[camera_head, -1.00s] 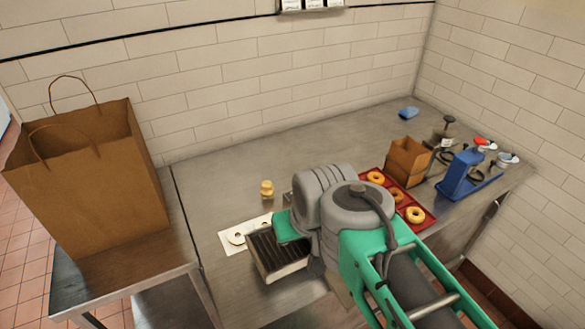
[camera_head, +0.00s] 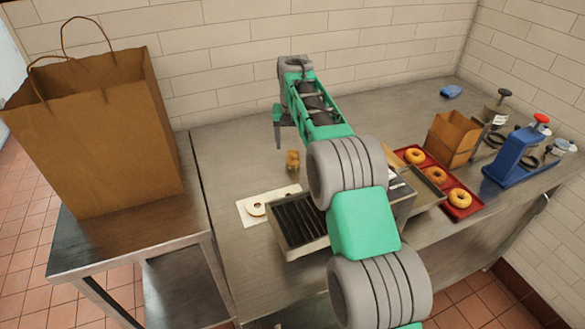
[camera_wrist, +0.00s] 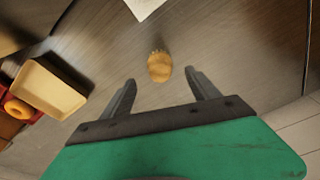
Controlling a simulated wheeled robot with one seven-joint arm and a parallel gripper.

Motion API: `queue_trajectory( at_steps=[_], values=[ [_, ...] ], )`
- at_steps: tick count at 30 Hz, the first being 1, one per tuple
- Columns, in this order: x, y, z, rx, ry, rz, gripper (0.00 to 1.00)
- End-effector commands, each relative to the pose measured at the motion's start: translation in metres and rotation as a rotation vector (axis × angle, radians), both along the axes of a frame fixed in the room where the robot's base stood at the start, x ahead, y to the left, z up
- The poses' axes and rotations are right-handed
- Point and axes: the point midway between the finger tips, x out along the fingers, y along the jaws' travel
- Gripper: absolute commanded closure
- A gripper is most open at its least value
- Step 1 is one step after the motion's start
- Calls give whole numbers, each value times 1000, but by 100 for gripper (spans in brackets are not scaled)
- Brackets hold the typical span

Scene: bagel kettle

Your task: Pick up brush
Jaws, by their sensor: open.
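The brush (camera_head: 293,159) is a small tan piece that stands on the steel counter behind the black grill. In the wrist view the brush (camera_wrist: 160,66) shows a yellowish-brown top with a jagged edge at one end. My gripper (camera_wrist: 159,88) is open and empty, with the brush just beyond and roughly between its two fingertips in that view. In the head view my gripper (camera_head: 280,128) hangs over the counter beyond the brush. The exact gap between fingers and brush is hard to tell.
A white board (camera_head: 270,207) with a cut bagel lies left of the grill (camera_head: 297,220). A red tray (camera_head: 447,188) of bagels, a brown box (camera_head: 452,138) and a blue device (camera_head: 517,157) stand at right. A large paper bag (camera_head: 95,130) stands on the left table.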

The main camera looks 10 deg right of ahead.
Motion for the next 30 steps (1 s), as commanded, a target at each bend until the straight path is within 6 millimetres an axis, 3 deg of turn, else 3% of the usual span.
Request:
queue_trajectory(
  at_steps=[15,22,30],
  values=[
    [10,-1,-73,0,1,1,30],
    [10,-1,-76,1,-1,1,31],
    [10,-1,-76,1,-1,1,53]
  ],
)
